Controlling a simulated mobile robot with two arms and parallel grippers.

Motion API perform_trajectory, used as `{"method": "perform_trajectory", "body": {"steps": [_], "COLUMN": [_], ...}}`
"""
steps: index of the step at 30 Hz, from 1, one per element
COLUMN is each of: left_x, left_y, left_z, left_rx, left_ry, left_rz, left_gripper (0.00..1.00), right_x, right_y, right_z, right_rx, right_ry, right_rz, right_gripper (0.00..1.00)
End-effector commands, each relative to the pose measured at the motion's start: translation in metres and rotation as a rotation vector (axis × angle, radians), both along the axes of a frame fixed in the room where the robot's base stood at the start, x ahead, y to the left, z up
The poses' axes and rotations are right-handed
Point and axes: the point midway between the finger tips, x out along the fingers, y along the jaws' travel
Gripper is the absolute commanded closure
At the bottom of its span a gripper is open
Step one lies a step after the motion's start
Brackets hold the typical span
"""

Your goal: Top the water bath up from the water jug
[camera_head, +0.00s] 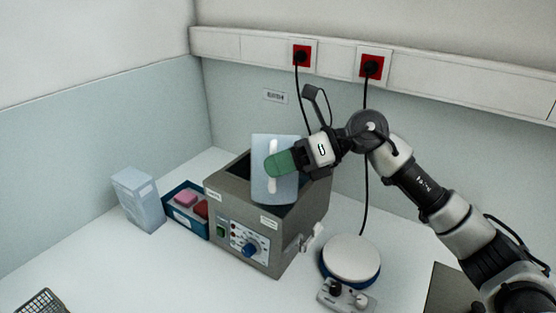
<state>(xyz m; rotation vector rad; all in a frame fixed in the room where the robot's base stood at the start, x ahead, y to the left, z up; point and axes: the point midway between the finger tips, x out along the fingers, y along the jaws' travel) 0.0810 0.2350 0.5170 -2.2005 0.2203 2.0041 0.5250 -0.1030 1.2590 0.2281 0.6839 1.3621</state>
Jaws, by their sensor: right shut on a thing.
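The water bath (272,245) is a grey box with an open top, a dial and switches on its front. The water jug (261,188) is pale blue and is over the bath's opening, hiding part of it. My right gripper (281,163), with a green finger, is shut on the jug at its white handle strip. The jug looks close to upright. Its lower edge overlaps the bath's front rim in the picture, and I cannot tell whether they touch. The water levels and any stream are not visible. My left gripper is not in view.
A blue tray (176,223) with pink and red pieces sits left of the bath, beside a pale carton (139,198). A round white-topped stirrer (350,259) stands right of the bath. A black wire basket (42,303) is at the lower left. Cables hang from red wall sockets (301,56).

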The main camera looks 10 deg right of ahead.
Motion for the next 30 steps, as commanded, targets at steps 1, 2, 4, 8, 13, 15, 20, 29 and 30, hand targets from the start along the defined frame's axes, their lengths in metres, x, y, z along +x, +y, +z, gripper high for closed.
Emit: {"method": "perform_trajectory", "body": {"steps": [1,2,4,8,13,15,20,29,30], "left_x": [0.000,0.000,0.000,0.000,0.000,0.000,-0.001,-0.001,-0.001], "left_y": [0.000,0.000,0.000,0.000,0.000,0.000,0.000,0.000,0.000], "left_z": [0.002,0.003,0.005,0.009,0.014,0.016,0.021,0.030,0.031], "left_rx": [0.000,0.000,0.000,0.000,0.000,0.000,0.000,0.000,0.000], "left_ry": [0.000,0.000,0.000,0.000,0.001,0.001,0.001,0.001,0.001], "left_rz": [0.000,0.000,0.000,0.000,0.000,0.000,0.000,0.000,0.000], "left_gripper": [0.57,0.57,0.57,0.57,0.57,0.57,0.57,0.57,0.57], "right_x": [-0.002,-0.001,-0.001,0.000,0.001,0.002,0.003,0.005,0.006], "right_y": [0.002,0.001,0.001,0.001,0.001,0.001,0.001,0.001,0.001], "right_z": [-0.006,-0.006,-0.005,-0.004,-0.003,-0.002,-0.001,0.001,0.002], "right_rx": [-0.005,-0.004,0.000,0.006,0.014,0.017,0.024,0.039,0.041], "right_ry": [0.035,0.039,0.051,0.073,0.100,0.112,0.138,0.188,0.195], "right_rz": [0.008,0.006,0.007,0.007,0.008,0.008,0.009,0.012,0.012], "right_gripper": [1.00,1.00,1.00,1.00,1.00,1.00,1.00,1.00,1.00]}}
